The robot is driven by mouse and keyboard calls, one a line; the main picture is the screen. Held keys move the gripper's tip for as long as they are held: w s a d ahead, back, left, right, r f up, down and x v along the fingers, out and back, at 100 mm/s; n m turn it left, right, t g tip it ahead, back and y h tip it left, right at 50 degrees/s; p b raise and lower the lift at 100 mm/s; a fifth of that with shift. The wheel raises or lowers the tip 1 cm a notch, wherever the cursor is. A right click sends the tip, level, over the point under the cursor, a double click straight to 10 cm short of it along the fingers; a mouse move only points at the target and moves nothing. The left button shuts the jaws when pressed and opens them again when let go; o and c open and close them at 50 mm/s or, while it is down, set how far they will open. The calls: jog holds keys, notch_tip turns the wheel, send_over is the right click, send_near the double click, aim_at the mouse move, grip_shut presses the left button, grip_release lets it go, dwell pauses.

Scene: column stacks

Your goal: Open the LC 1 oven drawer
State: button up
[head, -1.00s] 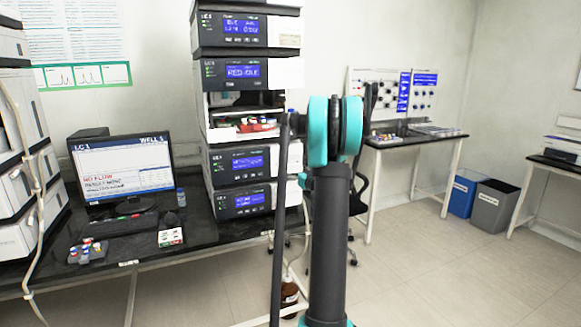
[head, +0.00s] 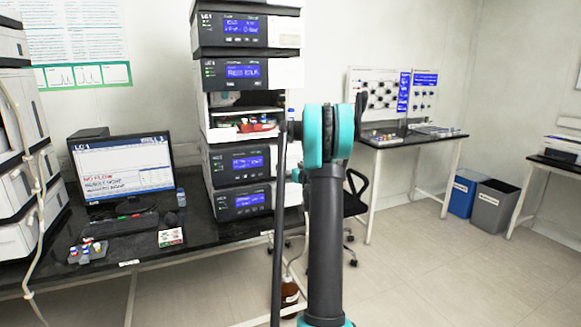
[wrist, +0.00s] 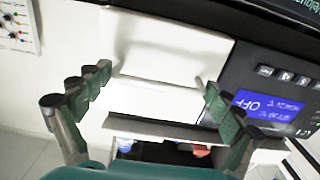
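The LC 1 instrument stack stands on the black bench in the head view. The module second from the top (head: 232,72) has a blue display and a plain white front part (head: 285,73) on its right; I take this for the oven, though its lettering is blurred. In the wrist view a white front with a raised ledge (wrist: 160,50) fills the space ahead, beside a dark panel whose blue display (wrist: 268,105) seems to read OFF. My gripper (wrist: 157,82) is open, a green finger on either side of the ledge. Contact is unclear. The head view hides my gripper behind my arm.
An open bay (head: 240,120) with coloured items lies below that module; red and blue items (wrist: 200,150) show below the white front in the wrist view. A monitor (head: 122,170) stands left of the stack.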

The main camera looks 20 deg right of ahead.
jog(key=shift+d, duration=0.1)
jog(key=c, duration=0.6)
jog(key=s, duration=2.1)
jog(key=s+d, duration=0.1)
jog(key=s, duration=1)
jog(key=shift+s+d, duration=0.1)
jog(key=shift+c, duration=0.2)
jog(key=o, duration=1.4)
jog(key=shift+c, duration=0.2)
jog(key=s, duration=1.2)
jog(key=shift+d, duration=0.2)
